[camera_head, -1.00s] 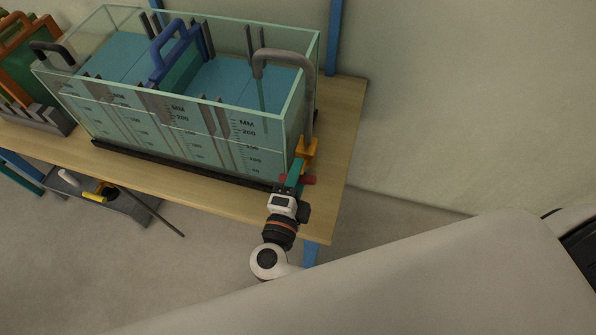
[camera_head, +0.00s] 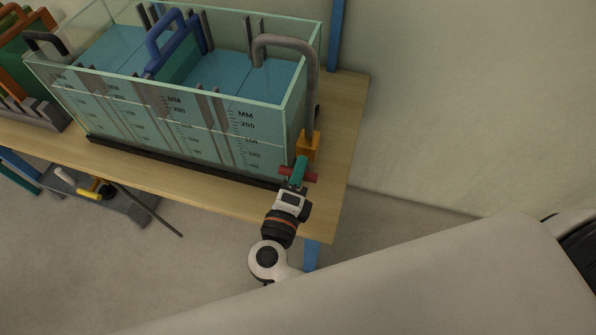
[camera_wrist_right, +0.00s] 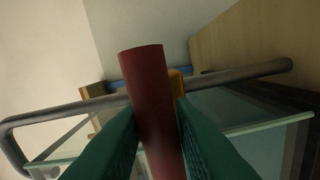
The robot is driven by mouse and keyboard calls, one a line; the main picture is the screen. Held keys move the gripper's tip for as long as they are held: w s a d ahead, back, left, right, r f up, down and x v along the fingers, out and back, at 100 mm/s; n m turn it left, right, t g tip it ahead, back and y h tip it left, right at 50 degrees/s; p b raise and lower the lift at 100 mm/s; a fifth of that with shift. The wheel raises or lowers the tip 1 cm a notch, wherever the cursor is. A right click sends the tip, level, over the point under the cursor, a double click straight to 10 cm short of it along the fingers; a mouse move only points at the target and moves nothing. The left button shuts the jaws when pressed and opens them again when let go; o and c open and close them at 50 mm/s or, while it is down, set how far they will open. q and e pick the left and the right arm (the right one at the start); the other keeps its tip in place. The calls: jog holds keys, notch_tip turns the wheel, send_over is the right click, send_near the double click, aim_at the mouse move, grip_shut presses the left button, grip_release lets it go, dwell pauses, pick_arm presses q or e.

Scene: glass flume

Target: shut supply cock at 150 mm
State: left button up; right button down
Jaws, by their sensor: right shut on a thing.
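The supply cock is an orange-yellow valve body (camera_head: 308,146) with a red bar handle (camera_head: 312,176), at the foot of the grey pipe (camera_head: 312,95) by the tank's right end. My right gripper (camera_head: 299,170) has green fingers and is shut on the red handle. In the wrist view the red handle (camera_wrist_right: 150,85) stands between the green fingers (camera_wrist_right: 152,140). The glass tank (camera_head: 285,140) holds blue water, with MM scales (camera_head: 245,135) on its front. A pale line crosses the front near the upper marks; I cannot read the level exactly. My left gripper is not in view.
A blue-handled gate (camera_head: 172,45) stands in the tank. Orange- and green-handled plates stand in a grey rack (camera_head: 30,115) at the left. A grey tray (camera_head: 120,203) with a yellow-handled tool sits below the wooden bench (camera_head: 347,130). The floor at right is clear.

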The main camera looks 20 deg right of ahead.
jog(key=c, duration=1.3)
grip_release()
jog(key=shift+d, duration=0.1)
jog(key=shift+o, duration=0.2)
